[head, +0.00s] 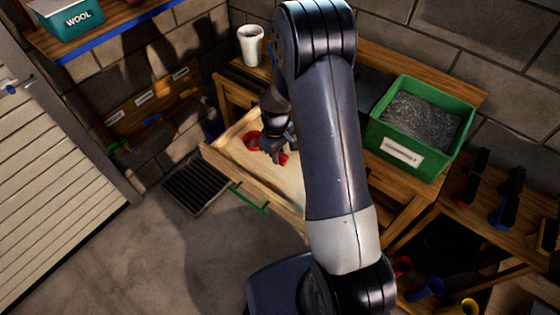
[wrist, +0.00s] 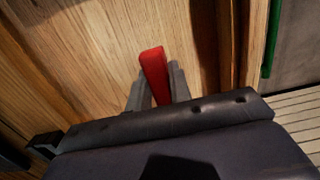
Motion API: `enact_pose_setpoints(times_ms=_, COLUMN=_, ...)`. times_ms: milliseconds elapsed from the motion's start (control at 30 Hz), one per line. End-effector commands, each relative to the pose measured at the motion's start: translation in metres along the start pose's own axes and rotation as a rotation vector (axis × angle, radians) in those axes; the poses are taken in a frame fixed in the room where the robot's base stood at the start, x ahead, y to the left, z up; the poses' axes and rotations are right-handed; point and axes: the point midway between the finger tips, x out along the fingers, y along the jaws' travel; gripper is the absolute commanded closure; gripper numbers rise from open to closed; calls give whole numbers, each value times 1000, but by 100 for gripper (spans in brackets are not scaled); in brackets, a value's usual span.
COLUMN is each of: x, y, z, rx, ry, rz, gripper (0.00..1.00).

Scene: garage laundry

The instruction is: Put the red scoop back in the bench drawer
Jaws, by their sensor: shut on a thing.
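The red scoop (head: 252,140) shows on both sides of my gripper (head: 276,146) in the head view, over the open bench drawer (head: 236,165). In the wrist view a red piece of the scoop (wrist: 153,70) stands between the two fingers of my gripper (wrist: 157,88), which are shut on it. The drawer is pulled out and has a green handle (head: 250,197). Its pale wooden floor (wrist: 110,40) lies under the scoop. I cannot tell whether the scoop touches the floor. My arm hides part of the drawer and bench.
A green bin of grey material (head: 408,155) and a white cup (head: 251,46) stand on the bench (head: 432,84). A floor grate (head: 196,182) lies left of the drawer. Tools sit on the right-hand bench (head: 500,210). A shelf with a teal wool box (head: 70,22) is at upper left.

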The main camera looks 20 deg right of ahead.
Motion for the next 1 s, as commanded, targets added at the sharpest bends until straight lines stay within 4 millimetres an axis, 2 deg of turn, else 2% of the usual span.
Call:
enact_pose_setpoints(times_ms=167, x=14, y=0, z=-1, rx=1, ry=-1, rz=-1, gripper=100)
enact_pose_setpoints(times_ms=400, x=44, y=0, z=-2, rx=1, ry=0, rz=-1, gripper=100)
enact_pose_setpoints(times_ms=833, x=52, y=0, z=-3, rx=2, ry=1, rz=0, gripper=100)
enact_pose_setpoints(times_ms=867, x=51, y=0, z=-3, rx=2, ry=1, rz=0, gripper=79)
enact_pose_setpoints(times_ms=1000, x=50, y=0, z=-3, rx=2, ry=1, rz=0, gripper=67)
